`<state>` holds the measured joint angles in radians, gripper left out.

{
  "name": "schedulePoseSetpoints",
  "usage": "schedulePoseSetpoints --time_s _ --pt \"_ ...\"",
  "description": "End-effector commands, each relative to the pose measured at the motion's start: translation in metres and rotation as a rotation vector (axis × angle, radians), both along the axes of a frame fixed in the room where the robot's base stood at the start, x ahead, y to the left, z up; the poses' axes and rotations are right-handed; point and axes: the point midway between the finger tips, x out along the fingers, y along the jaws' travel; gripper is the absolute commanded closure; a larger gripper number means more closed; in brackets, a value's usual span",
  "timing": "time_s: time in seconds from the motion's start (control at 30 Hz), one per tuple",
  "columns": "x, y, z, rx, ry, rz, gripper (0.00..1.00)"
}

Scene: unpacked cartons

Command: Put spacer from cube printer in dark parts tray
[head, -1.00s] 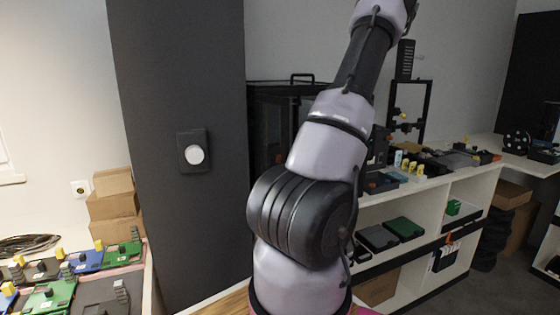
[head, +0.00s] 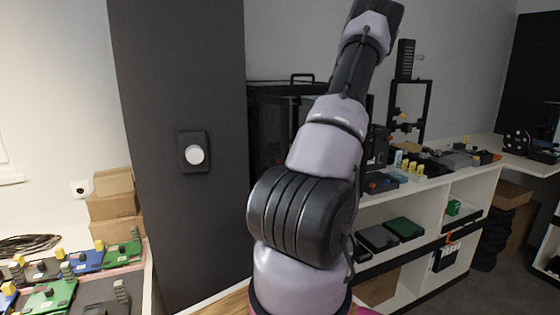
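A dark, box-shaped enclosed printer (head: 268,125) with a handle on top stands behind my arm, left of the bench's row of parts. It looks like the cube printer; my arm covers much of its front and right side. I cannot make out a spacer. A dark tray (head: 103,308) lies at the front of the left table, cut by the lower edge. Another dark, flat tray or box (head: 376,238) lies on a shelf under the bench. I cannot tell which one is the dark parts tray. My arm rises through the middle, and my gripper is beyond the top edge.
Green (head: 48,296) and blue (head: 88,261) trays lie on the left table near stacked cartons (head: 115,205). A dark pillar (head: 180,80) stands left of my arm. An open-frame printer (head: 408,122) and many small parts crowd the white bench (head: 455,180). Floor shows at lower right.

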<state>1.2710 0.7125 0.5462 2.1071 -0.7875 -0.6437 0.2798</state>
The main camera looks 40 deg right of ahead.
Motion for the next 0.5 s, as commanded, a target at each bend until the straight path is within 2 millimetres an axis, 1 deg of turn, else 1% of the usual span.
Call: schedulePoseSetpoints --time_s 0.33,0.43,0.5 --pt "0.0 0.0 0.002 0.0 -0.001 0.0 1.0" --pt "0.0 0.0 0.012 -0.002 -0.003 0.0 1.0" --pt "0.0 -0.001 0.024 -0.004 -0.002 -0.001 1.0"
